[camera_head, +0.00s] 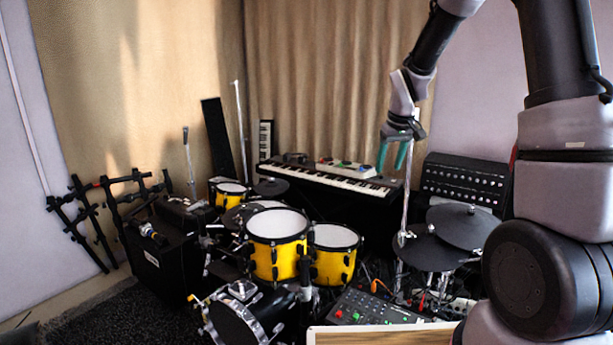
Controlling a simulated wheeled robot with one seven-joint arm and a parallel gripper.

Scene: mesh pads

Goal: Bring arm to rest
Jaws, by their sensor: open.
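My gripper (393,156) hangs from my arm in the upper right of the head view. Its two teal fingers point down and stand apart, with nothing seen between them. In the picture it lies in front of the right end of the white-keyed keyboard (335,179); how far it is from the keyboard I cannot tell. My arm comes down from the top edge, and its thick lower links fill the right side of the view.
Yellow drums (276,258) with white heads stand in the middle. Black pads (464,227) stand below and right of my gripper. A black mixer (466,184) stands behind them. A wooden surface edge (380,338) shows at the bottom. A black rack (112,205) stands at the left. Dark carpet (105,312) lies bare at lower left.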

